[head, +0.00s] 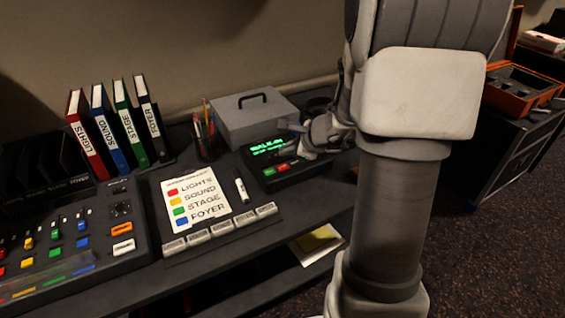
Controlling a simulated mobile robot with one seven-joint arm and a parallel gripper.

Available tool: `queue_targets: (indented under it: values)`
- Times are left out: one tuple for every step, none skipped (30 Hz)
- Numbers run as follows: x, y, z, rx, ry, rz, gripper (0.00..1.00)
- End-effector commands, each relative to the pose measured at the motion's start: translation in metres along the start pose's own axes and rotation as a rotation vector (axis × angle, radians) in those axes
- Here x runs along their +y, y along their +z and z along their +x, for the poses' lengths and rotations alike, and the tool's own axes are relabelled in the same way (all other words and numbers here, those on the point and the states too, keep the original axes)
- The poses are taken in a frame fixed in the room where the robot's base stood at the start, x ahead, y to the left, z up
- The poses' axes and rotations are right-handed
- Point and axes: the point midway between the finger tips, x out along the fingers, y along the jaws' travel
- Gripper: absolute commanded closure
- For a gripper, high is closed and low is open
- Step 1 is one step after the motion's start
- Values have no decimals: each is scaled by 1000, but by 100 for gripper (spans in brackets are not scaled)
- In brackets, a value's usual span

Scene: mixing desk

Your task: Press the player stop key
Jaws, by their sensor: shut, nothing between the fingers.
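The player (262,158) is a dark box on the desk with a lit green display (268,147) that begins "WALK". A small reddish patch shows just right of the red key, close to my gripper. My gripper (304,154) is shut and empty, over the right part of the player. It covers the right end of the display and of the key row. I cannot tell whether its tips touch the player. The key lettering is too small to read.
A grey cash box (254,119) and a pen cup (207,142) stand behind the player. A label sheet (193,208), a marker (241,187) and a mixing desk (75,240) lie to the left. Upright binders (122,126) stand at the back. My arm hides the desk's right end.

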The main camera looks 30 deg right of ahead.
Motion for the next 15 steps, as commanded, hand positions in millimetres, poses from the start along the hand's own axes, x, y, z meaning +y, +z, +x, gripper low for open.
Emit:
queue_targets:
  values:
    - [-5,5,-7,0,0,-1,100]
    - [-7,7,-9,0,0,-1,100]
    - [-9,9,-12,0,0,-1,100]
    - [-10,10,-14,0,0,-1,100]
    - [-12,12,-16,0,-1,-1,100]
    - [-13,13,-18,0,0,0,100]
    - [-14,14,-19,0,0,0,100]
    - [-14,14,-20,0,0,0,100]
    - [-15,15,-20,0,0,1,100]
    - [-14,14,-20,0,0,1,100]
    - [-14,14,-20,0,0,1,100]
    - [-14,14,-19,0,0,1,100]
    - [-14,14,-19,0,0,1,100]
    - [-14,14,-19,0,0,1,100]
    - [-14,14,-19,0,0,0,100]
